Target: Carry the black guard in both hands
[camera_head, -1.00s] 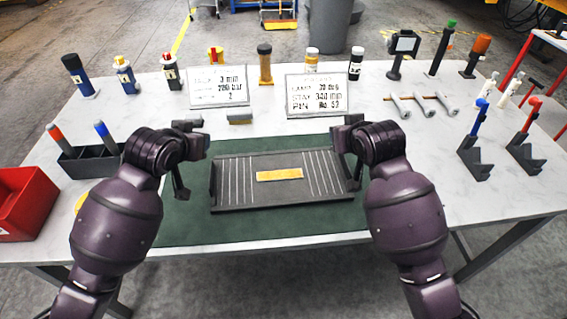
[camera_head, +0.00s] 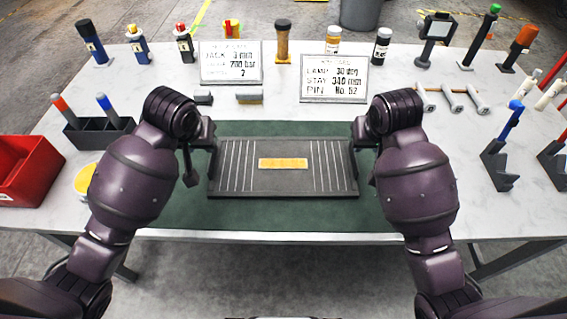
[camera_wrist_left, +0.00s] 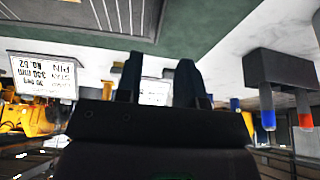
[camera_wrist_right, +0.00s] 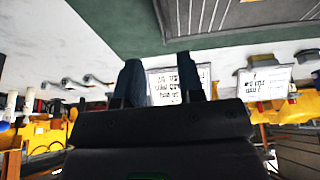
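The black guard (camera_head: 283,187) is a flat dark tray-like panel with pale lines and an orange label (camera_head: 283,163). It lies on a green mat (camera_head: 270,218) in the middle of the table. My left gripper (camera_head: 193,165) is at the guard's left end and my right gripper (camera_head: 360,150) at its right end, partly hidden by my arm. In the left wrist view, the left gripper (camera_wrist_left: 158,85) has its fingers apart with nothing between them. In the right wrist view, the right gripper (camera_wrist_right: 162,85) is likewise open and empty. The guard's edge shows beyond the fingers in both wrist views.
Two sign boards (camera_head: 231,62) (camera_head: 334,79) stand behind the mat, with small blocks (camera_head: 249,97) near them. A black holder (camera_head: 98,133) and red bin (camera_head: 25,172) are at left. Blue-handled (camera_head: 508,130) and other tools stand at right. Several bottles line the back.

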